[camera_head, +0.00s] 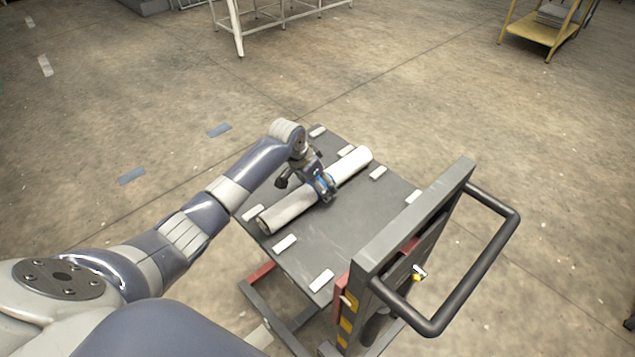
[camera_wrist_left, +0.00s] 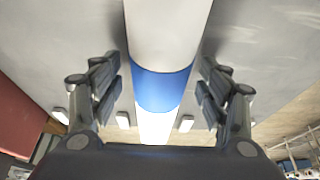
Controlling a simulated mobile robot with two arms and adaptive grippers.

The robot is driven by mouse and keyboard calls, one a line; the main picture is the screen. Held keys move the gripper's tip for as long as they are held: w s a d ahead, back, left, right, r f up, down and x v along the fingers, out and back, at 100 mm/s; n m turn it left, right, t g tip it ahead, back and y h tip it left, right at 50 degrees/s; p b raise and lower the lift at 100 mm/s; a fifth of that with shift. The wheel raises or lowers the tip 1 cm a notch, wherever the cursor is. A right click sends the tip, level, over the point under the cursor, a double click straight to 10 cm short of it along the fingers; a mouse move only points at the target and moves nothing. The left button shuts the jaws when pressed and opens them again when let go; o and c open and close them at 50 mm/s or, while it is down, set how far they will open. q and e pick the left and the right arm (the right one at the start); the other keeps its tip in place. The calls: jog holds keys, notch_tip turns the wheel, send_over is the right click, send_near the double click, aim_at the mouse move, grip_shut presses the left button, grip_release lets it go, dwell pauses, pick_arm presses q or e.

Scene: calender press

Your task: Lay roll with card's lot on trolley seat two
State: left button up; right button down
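A white roll (camera_head: 291,207) lies across the grey trolley deck (camera_head: 345,235). Its ends sit between white blocks, in the middle of the gaps that the blocks mark. It also shows in the left wrist view (camera_wrist_left: 165,35), with a blue band (camera_wrist_left: 162,88) around it. My left gripper (camera_head: 325,188) is over the roll near its middle. In the left wrist view its fingers (camera_wrist_left: 160,95) stand on both sides of the roll, with gaps visible between them and it. No card or lot text is readable. My right gripper is not in view.
White blocks (camera_head: 285,243) stand along both long edges of the deck. The trolley's upright panel and black handle (camera_head: 487,270) rise at the right. A yellow cart (camera_head: 540,32) and a white-framed table (camera_head: 238,40) stand far back. The floor between is clear.

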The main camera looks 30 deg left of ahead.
pick_arm(q)
jog(key=shift+r, duration=0.1)
jog(key=b+v, duration=0.1)
jog(key=v, duration=1.1)
jog(key=shift+w+r, duration=0.1)
